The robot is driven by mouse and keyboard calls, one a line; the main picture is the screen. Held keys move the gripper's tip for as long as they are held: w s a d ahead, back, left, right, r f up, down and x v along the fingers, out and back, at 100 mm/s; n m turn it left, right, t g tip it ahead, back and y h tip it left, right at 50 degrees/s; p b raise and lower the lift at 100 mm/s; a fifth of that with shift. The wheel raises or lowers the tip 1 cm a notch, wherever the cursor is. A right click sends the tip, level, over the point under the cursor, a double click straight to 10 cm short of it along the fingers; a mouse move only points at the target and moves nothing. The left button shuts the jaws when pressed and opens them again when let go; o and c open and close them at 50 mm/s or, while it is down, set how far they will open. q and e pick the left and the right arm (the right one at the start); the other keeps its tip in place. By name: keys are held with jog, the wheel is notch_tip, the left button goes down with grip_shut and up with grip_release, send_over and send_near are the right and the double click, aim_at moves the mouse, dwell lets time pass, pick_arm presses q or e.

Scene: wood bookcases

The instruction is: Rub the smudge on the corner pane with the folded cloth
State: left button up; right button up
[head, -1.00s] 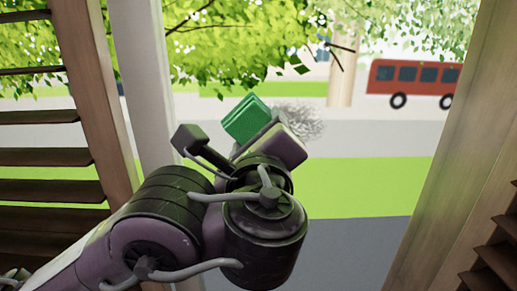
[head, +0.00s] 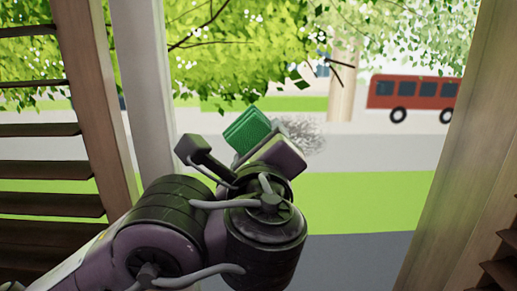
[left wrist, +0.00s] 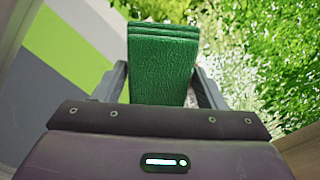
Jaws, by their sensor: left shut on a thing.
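The folded green cloth (head: 248,130) is held in my left gripper (head: 243,148), which reaches up in front of the window. In the left wrist view the cloth (left wrist: 163,60) stands up between the two fingers of the gripper (left wrist: 162,85), which is shut on it. The smudge (head: 308,132) is a grey scribbled patch on the pane, just right of the cloth and partly hidden by the gripper. A greyish patch right of the cloth in the left wrist view may be the same smudge. I cannot tell whether the cloth touches the pane. My right gripper is not in view.
A pale window post (head: 146,90) and a wood upright (head: 100,100) with slatted shelves (head: 45,170) stand on the left. A wood bookcase side (head: 465,170) stands on the right. Trees, a road and a red bus (head: 412,97) show through the glass.

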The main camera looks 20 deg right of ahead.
pick_arm(q)
jog(key=shift+w+d+b, duration=0.15)
jog(key=shift+w+b, duration=0.2)
jog(key=shift+w, duration=0.15)
